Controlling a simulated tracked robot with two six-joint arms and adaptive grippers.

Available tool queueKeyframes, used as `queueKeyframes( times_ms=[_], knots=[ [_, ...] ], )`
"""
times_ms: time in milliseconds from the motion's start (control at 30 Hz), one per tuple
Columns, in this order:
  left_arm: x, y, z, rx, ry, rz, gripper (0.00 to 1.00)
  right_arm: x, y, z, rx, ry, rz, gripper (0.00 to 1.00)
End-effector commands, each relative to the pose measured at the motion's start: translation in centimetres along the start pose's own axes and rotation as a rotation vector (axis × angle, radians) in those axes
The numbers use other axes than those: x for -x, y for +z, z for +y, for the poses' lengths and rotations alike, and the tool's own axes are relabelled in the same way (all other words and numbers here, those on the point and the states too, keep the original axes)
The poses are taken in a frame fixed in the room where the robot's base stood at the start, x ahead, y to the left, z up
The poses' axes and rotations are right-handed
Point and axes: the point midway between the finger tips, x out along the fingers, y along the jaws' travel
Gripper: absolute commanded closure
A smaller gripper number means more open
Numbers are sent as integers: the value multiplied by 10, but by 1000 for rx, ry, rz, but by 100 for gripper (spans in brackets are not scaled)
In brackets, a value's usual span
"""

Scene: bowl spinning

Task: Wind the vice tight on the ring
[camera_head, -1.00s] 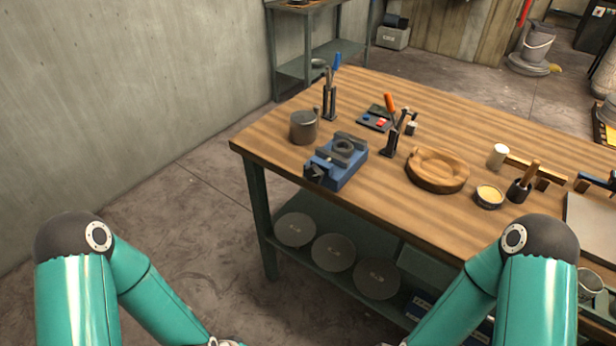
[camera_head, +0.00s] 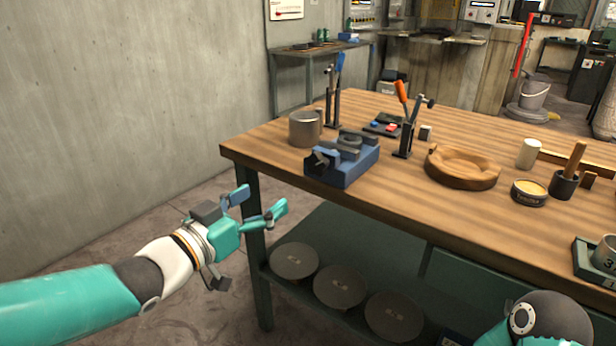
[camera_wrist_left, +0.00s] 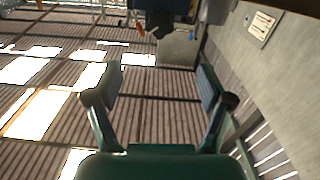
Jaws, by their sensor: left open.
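The blue vice (camera_head: 345,173) sits on the left end of the wooden workbench, near its front edge. A grey ring (camera_head: 350,140) lies between its jaws; I cannot tell how tightly they hold it. A dark part of the vice's screw end (camera_head: 322,160) faces the bench's left front corner; its handle is too small to make out. My left gripper (camera_head: 262,203) is open and empty, in front of the bench's left corner, below and left of the vice. Its spread fingers also show in the left wrist view (camera_wrist_left: 155,92). My right gripper is out of view.
A grey metal pot (camera_head: 304,130) stands behind the vice. Tool holders stand at the back and right, with a wooden bowl (camera_head: 462,168) and a small tin (camera_head: 528,194). The bench's left leg (camera_head: 256,250) is close to my left gripper.

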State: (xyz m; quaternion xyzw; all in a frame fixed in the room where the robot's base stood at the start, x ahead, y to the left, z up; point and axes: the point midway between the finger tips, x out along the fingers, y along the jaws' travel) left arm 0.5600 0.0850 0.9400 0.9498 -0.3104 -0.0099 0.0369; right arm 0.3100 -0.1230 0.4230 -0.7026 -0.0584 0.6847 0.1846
Motion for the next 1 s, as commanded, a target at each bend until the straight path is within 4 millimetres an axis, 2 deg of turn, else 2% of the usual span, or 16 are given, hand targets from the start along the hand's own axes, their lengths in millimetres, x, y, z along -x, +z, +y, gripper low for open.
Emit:
queueKeyframes(
  times_ms=[167,500,700,833,1000],
  knots=[
    [-26,2,1,3,3,-3,20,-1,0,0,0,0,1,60],
    [-99,3,0,3,1,-5,20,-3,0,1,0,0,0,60],
    [-136,2,0,4,-1,-4,20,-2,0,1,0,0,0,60],
    [-152,2,0,3,-2,-4,20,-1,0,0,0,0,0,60],
    [-161,2,-1,4,-2,-4,20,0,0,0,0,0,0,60]
  ],
)
